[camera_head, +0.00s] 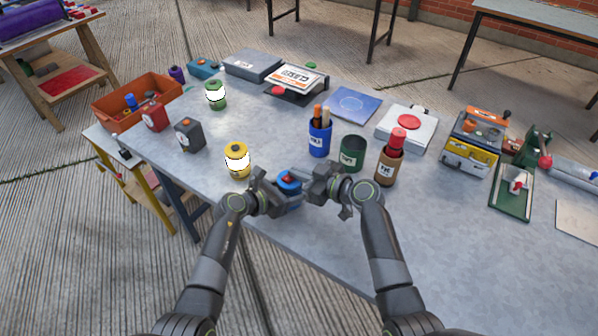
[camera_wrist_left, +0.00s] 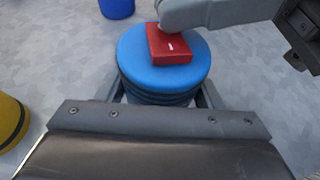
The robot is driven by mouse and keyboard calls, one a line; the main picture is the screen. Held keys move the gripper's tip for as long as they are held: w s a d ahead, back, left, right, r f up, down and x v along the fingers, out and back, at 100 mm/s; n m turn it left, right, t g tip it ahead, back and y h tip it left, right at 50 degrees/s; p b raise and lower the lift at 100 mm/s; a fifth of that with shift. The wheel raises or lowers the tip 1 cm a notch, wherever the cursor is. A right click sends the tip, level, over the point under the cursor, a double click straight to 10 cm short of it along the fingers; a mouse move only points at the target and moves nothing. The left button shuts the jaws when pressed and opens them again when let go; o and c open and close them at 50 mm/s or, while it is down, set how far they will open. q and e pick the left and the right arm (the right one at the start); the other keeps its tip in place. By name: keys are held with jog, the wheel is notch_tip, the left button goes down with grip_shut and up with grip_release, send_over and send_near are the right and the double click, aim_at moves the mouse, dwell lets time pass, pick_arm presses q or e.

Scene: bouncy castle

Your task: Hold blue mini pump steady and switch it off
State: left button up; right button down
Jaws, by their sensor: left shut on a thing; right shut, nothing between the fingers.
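The blue mini pump (camera_head: 290,183) stands upright on the grey table near its front edge. In the left wrist view, its round blue top (camera_wrist_left: 135,62) carries a red rocker switch (camera_wrist_left: 170,44) with a small white mark. My left gripper (camera_head: 283,192) is shut around the pump's ribbed body from the left. My right gripper (camera_head: 312,186) is shut and empty at the pump's right side. In the left wrist view, a grey fingertip (camera_wrist_left: 172,14) of it is at the far end of the red switch; I cannot tell whether it presses. My grippers partly hide the pump's body.
A yellow labelled container (camera_head: 237,160) stands just left of the pump. A blue pen cup (camera_head: 319,138), a dark green cup (camera_head: 353,153) and a brown bottle with a red cap (camera_head: 389,160) stand behind and right. The table's front right is clear.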

jog(key=s+d+r, duration=0.5)
jog(key=d+r, duration=0.1)
jog(key=d, duration=0.2)
jog(key=shift+s+r, duration=0.2)
jog(key=shift+s, duration=0.05)
dwell(0.4)
pick_arm(q)
jog(key=o, duration=1.4)
